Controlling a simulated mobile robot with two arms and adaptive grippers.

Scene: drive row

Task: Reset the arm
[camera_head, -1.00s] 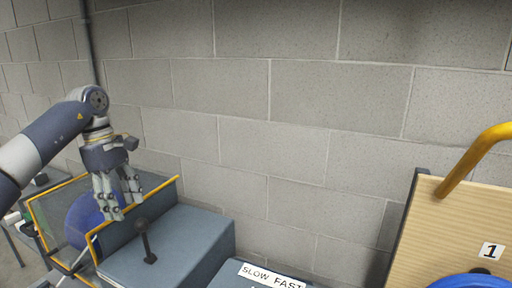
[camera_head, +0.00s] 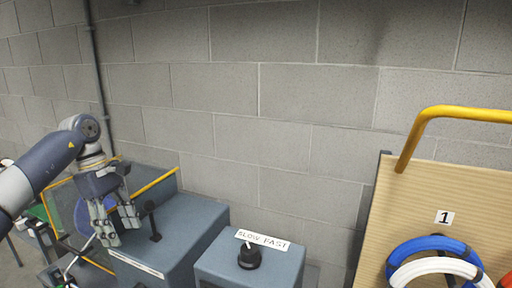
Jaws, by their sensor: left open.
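My left gripper (camera_head: 118,238) comes in from the left and points down, its fingers apart and empty. It hangs in front of a blue-grey machine box (camera_head: 185,232), just left of a black lever (camera_head: 152,222) that stands up from that box. I cannot tell whether a finger touches the box or the lever. My right gripper is out of view.
A box with a black knob (camera_head: 249,257) and a SLOW FAST label (camera_head: 263,240) stands right of the lever. A yellow-edged clear guard (camera_head: 150,186) is behind the gripper. At right, a wooden board (camera_head: 440,185) carries a yellow handle (camera_head: 420,125) and blue and white coils.

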